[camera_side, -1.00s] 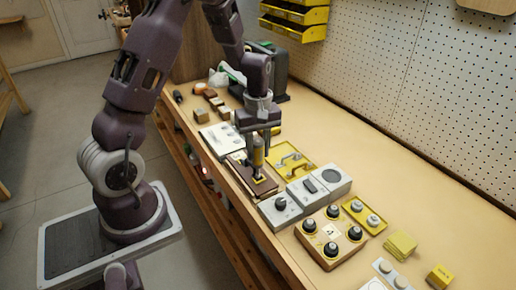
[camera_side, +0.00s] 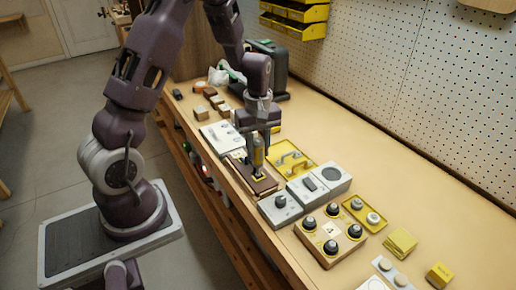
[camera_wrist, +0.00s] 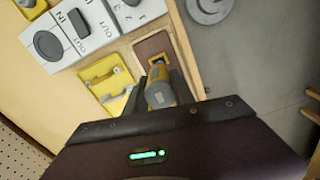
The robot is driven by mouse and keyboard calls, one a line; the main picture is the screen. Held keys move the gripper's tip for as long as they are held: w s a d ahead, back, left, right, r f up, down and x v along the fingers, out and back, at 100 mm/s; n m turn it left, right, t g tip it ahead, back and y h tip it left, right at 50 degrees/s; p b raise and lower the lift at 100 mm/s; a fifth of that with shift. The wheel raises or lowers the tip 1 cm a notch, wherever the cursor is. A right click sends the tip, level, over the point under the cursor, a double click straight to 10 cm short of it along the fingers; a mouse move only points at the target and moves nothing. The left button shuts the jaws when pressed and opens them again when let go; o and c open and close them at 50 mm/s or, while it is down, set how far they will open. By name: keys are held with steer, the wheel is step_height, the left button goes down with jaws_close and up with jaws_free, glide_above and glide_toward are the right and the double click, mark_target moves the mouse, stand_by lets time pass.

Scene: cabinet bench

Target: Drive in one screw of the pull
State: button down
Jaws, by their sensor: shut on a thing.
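My gripper (camera_side: 259,147) is shut on a yellow driver-like tool (camera_side: 258,157), held upright over a dark brown panel (camera_side: 264,187). In the wrist view my gripper (camera_wrist: 160,84) has its two dark fingers on either side of the tool (camera_wrist: 159,93), whose grey end faces the camera. The tool's lower end is over a small yellow piece at the panel (camera_wrist: 151,43), perhaps the pull. The tool hides most of this piece and any screw, so I cannot tell whether the tip touches a screw.
A yellow tray (camera_side: 308,168) with metal handles lies behind the panel. Grey control boxes (camera_side: 281,209) stand to its right, then a wooden block with black knobs (camera_side: 321,252). A white plate (camera_side: 216,138) and small blocks lie to the left.

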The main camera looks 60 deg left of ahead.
steer(key=shift+f, duration=0.15)
stand_by(0.4)
stand_by(0.4)
steer(key=shift+r, duration=3)
